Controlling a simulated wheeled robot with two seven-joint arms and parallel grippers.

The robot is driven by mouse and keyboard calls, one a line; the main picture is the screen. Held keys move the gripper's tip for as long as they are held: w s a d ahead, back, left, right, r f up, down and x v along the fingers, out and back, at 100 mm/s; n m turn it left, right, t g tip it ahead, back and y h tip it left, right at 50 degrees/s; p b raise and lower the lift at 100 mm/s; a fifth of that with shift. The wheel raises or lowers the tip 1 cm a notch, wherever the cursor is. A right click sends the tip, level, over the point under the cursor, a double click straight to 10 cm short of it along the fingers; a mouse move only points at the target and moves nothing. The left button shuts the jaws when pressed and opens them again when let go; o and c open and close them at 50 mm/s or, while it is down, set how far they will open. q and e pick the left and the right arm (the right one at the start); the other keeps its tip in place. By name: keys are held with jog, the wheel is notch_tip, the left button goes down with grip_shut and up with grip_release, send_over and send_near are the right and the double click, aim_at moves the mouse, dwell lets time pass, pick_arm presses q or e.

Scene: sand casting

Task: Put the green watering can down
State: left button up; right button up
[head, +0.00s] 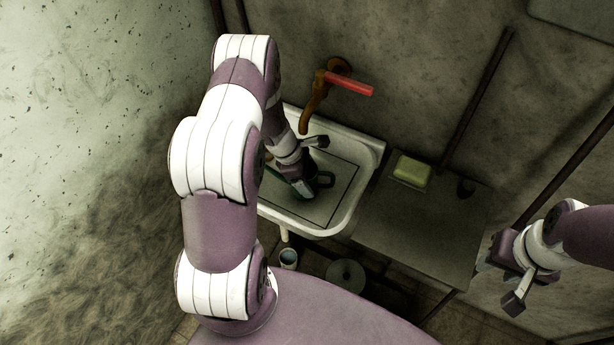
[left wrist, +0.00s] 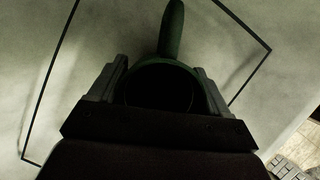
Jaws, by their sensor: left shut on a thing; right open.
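The dark green watering can (head: 325,180) is in the white sink (head: 371,160), over the area marked by a thin dark outline. My left gripper (head: 304,188) hides much of it. In the left wrist view the can's round dark body sits between the two fingers of my left gripper (left wrist: 157,88), which is shut on it. A green part of the can (left wrist: 173,30) points up, away from the gripper, inside the dark outline. I cannot tell whether the can's base touches the sink. My right gripper (head: 502,284) is open and empty at the far right, away from the sink.
A rusty tap with a red handle (head: 349,83) is on the wall above the sink's back edge. A grey side table (head: 405,222) right of the sink carries a yellow-green sponge-like block (head: 410,171) and a small dark cup (head: 466,188). A small container (head: 288,259) stands below the sink.

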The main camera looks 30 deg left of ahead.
pick_arm(q)
jog(key=shift+f, duration=0.6)
jog(key=shift+f, duration=0.2)
jog(key=o, duration=1.3)
jog(key=shift+r, duration=0.1)
jog(key=shift+r, duration=0.1)
jog(key=shift+a+r, duration=0.1)
jog(key=shift+r, duration=0.1)
jog(key=v, duration=0.2)
jog(key=shift+s+a+r+b, duration=0.15)
jog(key=shift+a+r+b, duration=0.15)
jog(key=shift+a+b, duration=0.1)
jog(key=s+a, duration=0.1)
jog(key=a, duration=0.2)
jog(key=s+a+b, duration=0.1)
jog(key=s+a, duration=0.1)
jog(key=a, duration=0.2)
jog(key=s+a, duration=0.1)
jog(key=a, duration=0.2)
jog(key=shift+s+a+b, duration=0.25)
jog(key=shift+b, duration=0.15)
